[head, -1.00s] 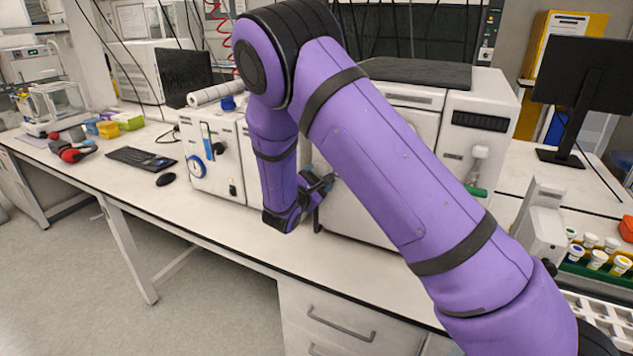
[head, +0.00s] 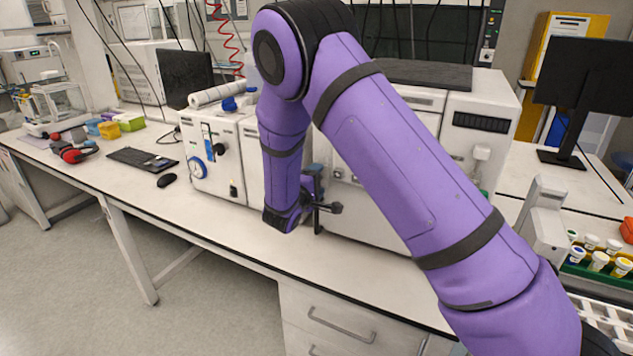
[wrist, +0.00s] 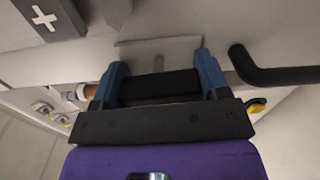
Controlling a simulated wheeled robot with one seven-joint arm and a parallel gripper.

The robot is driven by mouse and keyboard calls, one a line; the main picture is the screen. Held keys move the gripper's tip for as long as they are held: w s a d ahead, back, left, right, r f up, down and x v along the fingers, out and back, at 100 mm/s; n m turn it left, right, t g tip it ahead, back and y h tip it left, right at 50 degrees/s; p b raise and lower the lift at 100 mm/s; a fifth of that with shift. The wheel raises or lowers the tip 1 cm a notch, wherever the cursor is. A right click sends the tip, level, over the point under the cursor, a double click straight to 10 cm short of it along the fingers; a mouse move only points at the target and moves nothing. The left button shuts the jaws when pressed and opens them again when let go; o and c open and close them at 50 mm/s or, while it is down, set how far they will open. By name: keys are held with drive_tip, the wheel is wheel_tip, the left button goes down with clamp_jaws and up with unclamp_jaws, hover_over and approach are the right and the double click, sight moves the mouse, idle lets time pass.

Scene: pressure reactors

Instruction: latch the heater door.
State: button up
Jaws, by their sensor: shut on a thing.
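The heater looks to be the white cabinet (head: 350,215) behind my arm in the head view; my forearm hides much of its front. My gripper (head: 315,185) is at the left part of that front. In the wrist view its two blue fingers (wrist: 159,70) point at a pale front surface and are closed on what looks like a pale grey tab (wrist: 160,50). A black bent bar handle (wrist: 275,74) stands out to the right of the fingers, apart from them. A dark knob (head: 335,208) shows beside the gripper in the head view. I cannot tell whether the door is latched.
A white unit with a gauge (head: 197,168) stands left of the gripper. A dark grey block with a white cross (wrist: 45,17) is at the wrist view's upper left. The bench front (head: 245,230) is clear. A monitor (head: 585,80) and vials (head: 598,260) are at the right.

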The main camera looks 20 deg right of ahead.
drive_tip(key=shift+m, duration=0.5)
drive_tip(key=o, duration=0.9)
drive_tip(key=shift+o, duration=0.2)
drive_tip(key=v, duration=1)
drive_tip(key=shift+s+a, duration=0.25)
drive_tip(key=shift+s, duration=0.05)
